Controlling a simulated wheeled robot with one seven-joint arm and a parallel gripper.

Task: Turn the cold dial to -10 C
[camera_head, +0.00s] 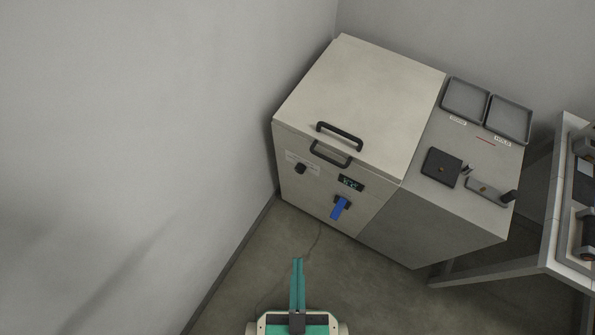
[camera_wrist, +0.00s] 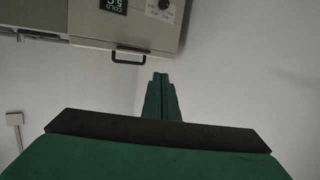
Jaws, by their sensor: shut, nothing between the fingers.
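The cold dial appears to be the round black knob (camera_head: 300,168) on the front of a pale cabinet (camera_head: 292,198). It sits left of a small lit display (camera_head: 350,183). The knob also shows at the top of the wrist view (camera_wrist: 164,4), with marks around it too small to read. The display (camera_wrist: 113,5) is cut off there, and its figures are unclear. My gripper (camera_head: 297,260) is in front of the cabinet, apart from the dial, with its green fingers together and empty. The fingertips (camera_wrist: 161,76) show below the cabinet's edge in the wrist view.
A blue lever (camera_head: 339,208) sits below the display. Two black handles (camera_head: 340,136) are on the lid and upper front. A bench (camera_head: 545,262) stands right; a wall is left.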

